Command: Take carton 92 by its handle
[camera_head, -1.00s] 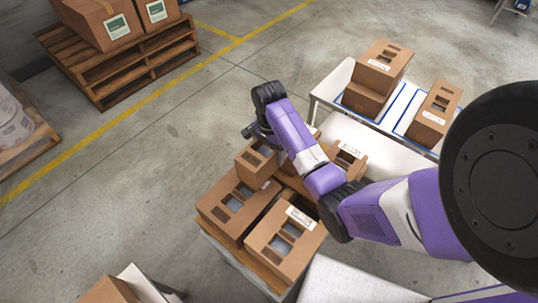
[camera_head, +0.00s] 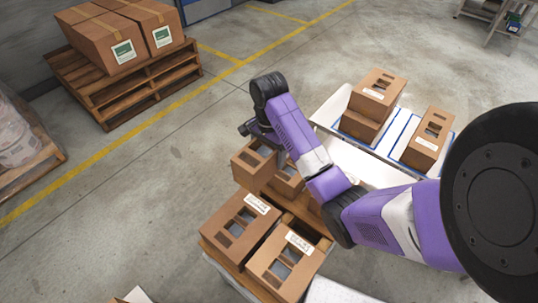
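My gripper (camera_head: 256,137) hangs at the end of my arm, left of the middle, right over a brown carton (camera_head: 246,168) with cut-out openings in its top. The carton keeps its place under the gripper while the rest of the view shifts, so the gripper appears shut on it. The fingers and their grip on the handle are mostly hidden. The carton's number does not show. A second carton (camera_head: 288,190) is just right of it, partly behind my arm.
Two labelled cartons (camera_head: 232,238) (camera_head: 290,272) sit at the front of the wooden-topped stand. A white table (camera_head: 330,105) at right bears more cartons (camera_head: 374,100) (camera_head: 428,145). A pallet (camera_head: 140,85) with large boxes is at back left. Floor left of the stand is clear.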

